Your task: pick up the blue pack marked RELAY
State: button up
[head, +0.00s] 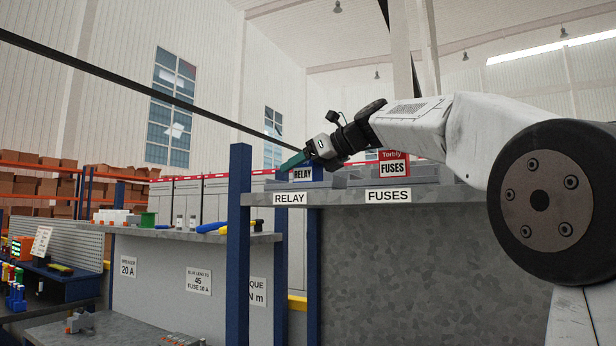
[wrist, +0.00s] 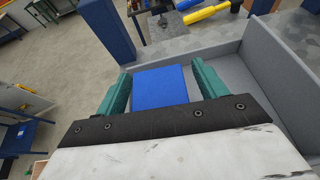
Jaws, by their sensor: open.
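The blue pack marked RELAY (head: 300,174) stands on the high grey shelf at the back, above the shelf's RELAY label. My gripper (head: 292,162) is at the pack and hides part of it in the head view. In the wrist view the pack's plain blue top (wrist: 160,88) lies between the two green fingers of my gripper (wrist: 160,90). The fingers are open, one on each side, with a narrow gap to the pack showing. The pack's marking is hidden in the wrist view.
A red and white FUSES pack (head: 394,164) stands to the right on the same shelf (head: 340,196). A grey bin wall (wrist: 235,75) is close right of my gripper in the wrist view. A blue post (head: 239,200) rises at the shelf's left end. Yellow and blue tools (wrist: 205,14) lie beyond.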

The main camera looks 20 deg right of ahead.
jog(key=c, duration=1.2)
jog(key=shift+o, duration=0.2)
jog(key=shift+r, duration=0.15)
